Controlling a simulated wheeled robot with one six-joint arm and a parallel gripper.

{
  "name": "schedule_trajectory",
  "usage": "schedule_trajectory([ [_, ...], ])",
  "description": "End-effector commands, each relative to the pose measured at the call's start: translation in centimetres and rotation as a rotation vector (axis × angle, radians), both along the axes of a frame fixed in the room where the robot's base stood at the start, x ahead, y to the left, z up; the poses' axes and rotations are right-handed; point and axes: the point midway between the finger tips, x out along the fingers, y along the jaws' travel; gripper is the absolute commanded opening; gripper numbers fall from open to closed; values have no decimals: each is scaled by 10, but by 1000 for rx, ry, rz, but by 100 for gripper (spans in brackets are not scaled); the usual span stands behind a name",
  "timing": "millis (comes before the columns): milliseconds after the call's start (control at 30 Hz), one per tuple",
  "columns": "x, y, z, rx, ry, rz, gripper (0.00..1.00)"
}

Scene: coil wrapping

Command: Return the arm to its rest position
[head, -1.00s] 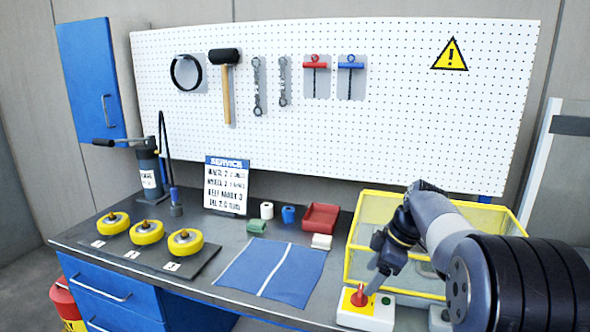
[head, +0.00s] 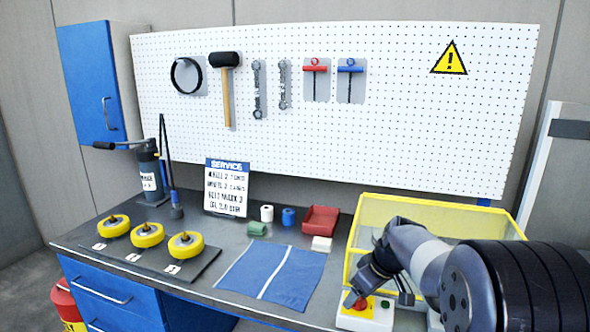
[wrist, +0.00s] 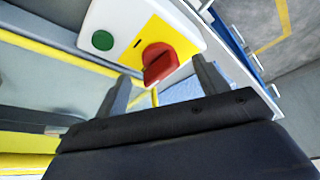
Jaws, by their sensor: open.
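My gripper (wrist: 165,85) is open and empty in the wrist view, with its two fingers apart below the red knob (wrist: 160,63) of a white and yellow switch box. The box also has a green button (wrist: 103,40). In the head view my gripper (head: 352,290) is at the front right of the bench, close over the switch box (head: 362,318). The red knob there is partly hidden by my gripper; whether they touch I cannot tell. My arm reaches in from the right edge.
A yellow-framed clear enclosure (head: 440,208) stands right behind my arm. A blue mat (head: 272,274), a red tray (head: 320,219) and several yellow wheels (head: 147,235) lie to the left. A pegboard (head: 420,120) with tools hangs behind. Space above the bench is clear.

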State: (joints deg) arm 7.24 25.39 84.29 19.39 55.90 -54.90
Motion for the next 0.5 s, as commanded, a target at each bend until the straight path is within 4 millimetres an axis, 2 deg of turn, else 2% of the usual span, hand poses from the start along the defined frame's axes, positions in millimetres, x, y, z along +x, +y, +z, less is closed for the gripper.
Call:
schedule_trajectory([
  [500, -2, 2, 2, -1, -2, -324, 69],
])
